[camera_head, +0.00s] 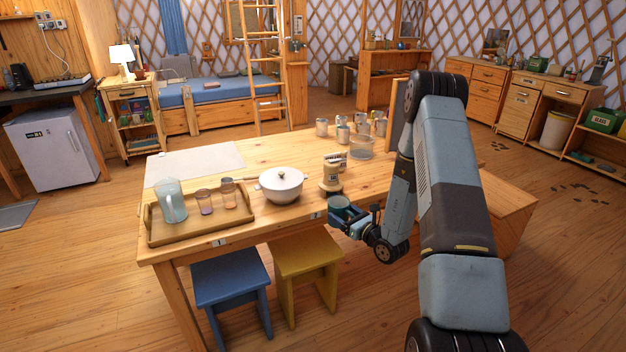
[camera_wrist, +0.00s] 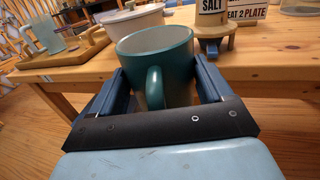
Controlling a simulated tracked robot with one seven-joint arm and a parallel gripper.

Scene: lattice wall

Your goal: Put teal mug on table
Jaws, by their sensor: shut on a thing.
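The teal mug (camera_wrist: 172,72) is upright between the two blue fingers of my gripper (camera_wrist: 160,100) in the wrist view, with its handle towards the camera. My gripper is shut on it. In the head view my gripper (camera_head: 343,217) holds the mug (camera_head: 339,203) at the front edge of the wooden table (camera_head: 265,228). The mug's lower part is hidden by the gripper. I cannot tell whether the mug touches the table.
A white lidded pot (camera_head: 281,186) and a salt container (camera_head: 331,173) on a wooden stand are close by. A wooden tray (camera_head: 176,236) with a pitcher and glasses is at left. Several cups stand at the back. Blue (camera_head: 231,275) and yellow stools (camera_head: 306,257) are in front.

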